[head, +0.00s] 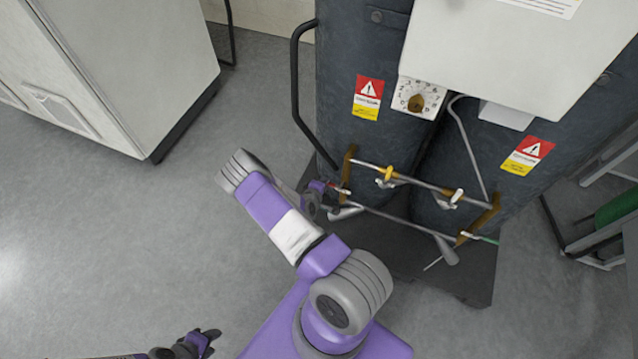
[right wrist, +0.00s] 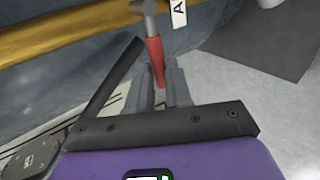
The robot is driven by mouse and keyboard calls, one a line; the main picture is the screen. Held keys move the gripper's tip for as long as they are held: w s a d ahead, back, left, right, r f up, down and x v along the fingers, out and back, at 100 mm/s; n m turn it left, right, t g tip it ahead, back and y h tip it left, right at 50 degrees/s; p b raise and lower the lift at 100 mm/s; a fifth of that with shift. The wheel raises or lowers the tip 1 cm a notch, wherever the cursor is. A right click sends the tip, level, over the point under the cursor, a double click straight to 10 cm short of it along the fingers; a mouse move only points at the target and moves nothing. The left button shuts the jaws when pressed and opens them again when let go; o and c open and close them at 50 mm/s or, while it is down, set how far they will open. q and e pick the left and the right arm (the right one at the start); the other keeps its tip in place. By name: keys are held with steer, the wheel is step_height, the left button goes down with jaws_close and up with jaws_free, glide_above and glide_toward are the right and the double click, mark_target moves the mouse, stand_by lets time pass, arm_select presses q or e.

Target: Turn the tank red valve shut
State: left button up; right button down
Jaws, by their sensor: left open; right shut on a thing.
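The tank's red valve (right wrist: 156,60) shows in the right wrist view as a red handle below a grey metal stem. My right gripper (right wrist: 162,88) is shut on the lower end of this handle, with one grey finger on each side. In the head view, my right arm reaches to the lower left of the pipes, where a small red piece of the valve (head: 338,188) shows. My right gripper there is partly hidden by its own arm. My left gripper (head: 208,338) is open and empty low in the head view, away from the tanks.
Two dark tanks (head: 347,140) stand behind the pipes, with a yellow-handled valve (head: 386,176) and a dial (head: 418,98) above. A black bent handle (head: 296,80) rises at the left tank's side. A white cabinet (head: 130,70) stands at upper left. The grey floor between is clear.

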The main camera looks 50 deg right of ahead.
steer(key=shift+s, duration=0.2)
steer(key=c, duration=1)
jaws_free()
steer(key=shift+c, duration=0.2)
steer(key=shift+w, duration=0.1)
steer(key=p+v, duration=0.2)
steer(key=v, duration=0.5)
steer(key=shift+a, duration=0.25)
steer(key=shift+r, duration=0.1)
